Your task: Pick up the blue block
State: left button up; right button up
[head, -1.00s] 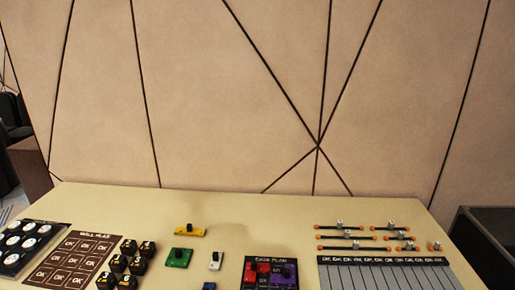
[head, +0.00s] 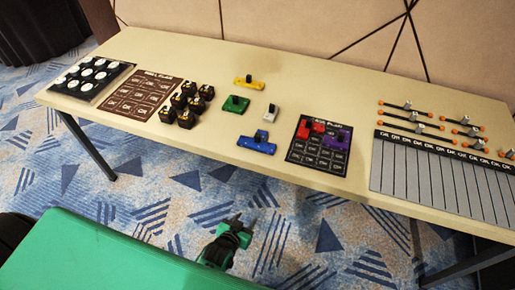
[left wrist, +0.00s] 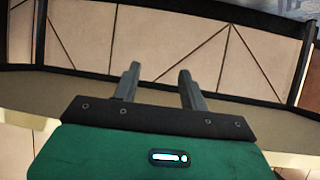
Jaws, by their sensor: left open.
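The blue block (head: 256,146) lies near the front edge of the table in the head view, with a dark knob on its top. My left gripper (head: 242,221) is in front of the table and below its edge, over the carpet, apart from the block. In the left wrist view its two fingers (left wrist: 159,84) stand apart with nothing between them. The blue block does not show in the left wrist view. My right gripper is not in view.
Near the blue block are a green block (head: 235,104), a yellow block (head: 249,82) and a white block (head: 271,113). Several black cubes (head: 187,118) stand left. A dark board (head: 299,155) holds red and purple blocks. The table edge (head: 215,147) lies between my gripper and the block.

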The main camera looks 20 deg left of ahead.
pick_arm(q)
jog(key=w+r+t+b, duration=0.2)
jog(key=w+r+t, duration=0.15)
jog(key=r, duration=0.75)
jog(key=n+t+y+b, duration=0.1)
jog(key=t, duration=0.1)
send_near(257, 137)
jog(key=shift+w+d+f, duration=0.1)
jog(key=shift+w, duration=1.85)
jog(key=shift+w+d, duration=0.1)
jog(key=shift+w, duration=2.1)
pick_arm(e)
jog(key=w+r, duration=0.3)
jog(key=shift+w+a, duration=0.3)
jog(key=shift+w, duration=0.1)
pick_arm(q)
grip_shut()
